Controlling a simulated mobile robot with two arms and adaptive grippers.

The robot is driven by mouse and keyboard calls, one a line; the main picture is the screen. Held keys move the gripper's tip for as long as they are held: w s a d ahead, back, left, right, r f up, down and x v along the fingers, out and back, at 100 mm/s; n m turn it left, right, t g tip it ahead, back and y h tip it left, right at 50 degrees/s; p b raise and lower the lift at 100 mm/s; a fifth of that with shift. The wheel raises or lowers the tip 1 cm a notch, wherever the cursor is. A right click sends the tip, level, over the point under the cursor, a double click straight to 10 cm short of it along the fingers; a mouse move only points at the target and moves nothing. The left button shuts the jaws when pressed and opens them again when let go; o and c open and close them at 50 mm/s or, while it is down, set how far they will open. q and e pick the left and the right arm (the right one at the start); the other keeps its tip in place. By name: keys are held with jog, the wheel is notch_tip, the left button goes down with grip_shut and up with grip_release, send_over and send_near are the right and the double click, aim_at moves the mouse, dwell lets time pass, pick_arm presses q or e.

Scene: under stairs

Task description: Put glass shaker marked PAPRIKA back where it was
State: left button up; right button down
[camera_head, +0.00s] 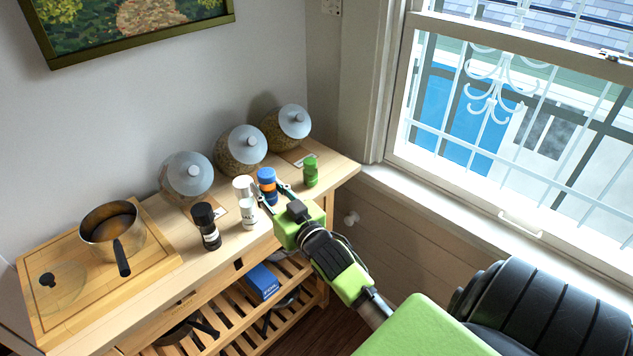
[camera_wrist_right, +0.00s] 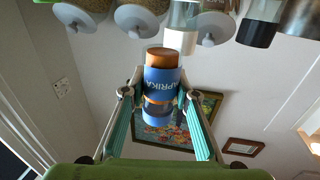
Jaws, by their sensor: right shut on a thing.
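The glass shaker marked PAPRIKA (camera_head: 266,176) has a blue label and orange-brown showing at its end. It is between the fingers of my right gripper (camera_head: 266,196), above the right part of the wooden table (camera_head: 335,172). In the right wrist view my right gripper (camera_wrist_right: 155,97) is shut on the shaker (camera_wrist_right: 162,80), and part of the lettering shows. I cannot tell whether the shaker touches the tabletop. My left gripper is out of view.
A white shaker (camera_head: 249,214), a black-capped shaker (camera_head: 206,226) and a green shaker (camera_head: 310,172) stand nearby. Large jars (camera_head: 240,150) line the wall behind. A pot (camera_head: 112,232) sits on a board at left. The window (camera_head: 500,110) is at right.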

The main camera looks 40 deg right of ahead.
jog(key=shift+s+d+f+b, duration=0.15)
jog(key=shift+d+f+b, duration=0.1)
jog(key=shift+d, duration=0.2)
jog(key=shift+s+d+f+b, duration=0.1)
jog(key=shift+s+d+b, duration=0.1)
jog(key=shift+d, duration=0.2)
jog(key=w+d+f+b, duration=0.2)
jog(key=w+b, duration=0.1)
jog(key=b, duration=0.1)
jog(key=w+d+f+b, duration=0.3)
jog(key=b, duration=0.1)
jog(key=w+d+f+b, duration=0.2)
jog(key=w+f+b, duration=0.1)
jog(key=b, duration=0.1)
jog(key=shift+d+b, duration=0.3)
jog(key=shift+w+d+f+b, duration=0.3)
jog(key=shift+b, duration=0.1)
jog(key=f+b, duration=0.2)
jog(key=b, duration=0.1)
jog(key=f+b, duration=0.1)
jog(key=f, duration=0.1)
jog(key=shift+w+d+b, duration=0.2)
jog(key=shift+w+b, duration=0.05)
jog(key=shift+b, duration=0.1)
jog(key=shift+r, duration=0.15)
